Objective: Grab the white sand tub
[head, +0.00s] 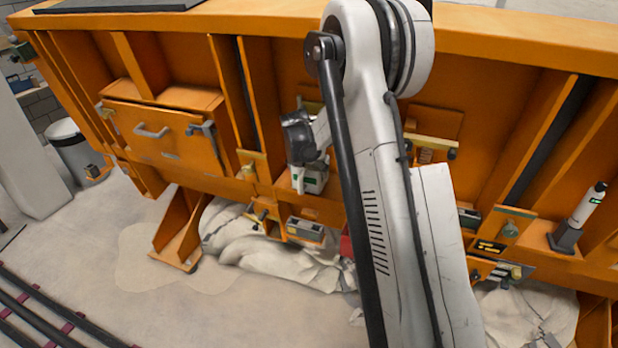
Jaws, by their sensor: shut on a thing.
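My arm crosses the middle of the view, and my gripper (302,160) is small behind it, close to the orange sandbed wall. Its fingertips are hard to make out. Directly below its dark body is a small white tub-like box (311,181) with a green patch, in front of the orange frame. My gripper is shut on this white box. Its finger contact is too small to see, and I cannot tell whether the box touches the ledge below.
The orange sandbed (480,38) fills the back, with a handled drawer (160,140) at left. Pale sacking (285,262) bulges beneath. A white handheld device (590,206) stands in a dark holder at right. A grey bin (78,155) and open floor lie left; rails (45,318) run lower left.

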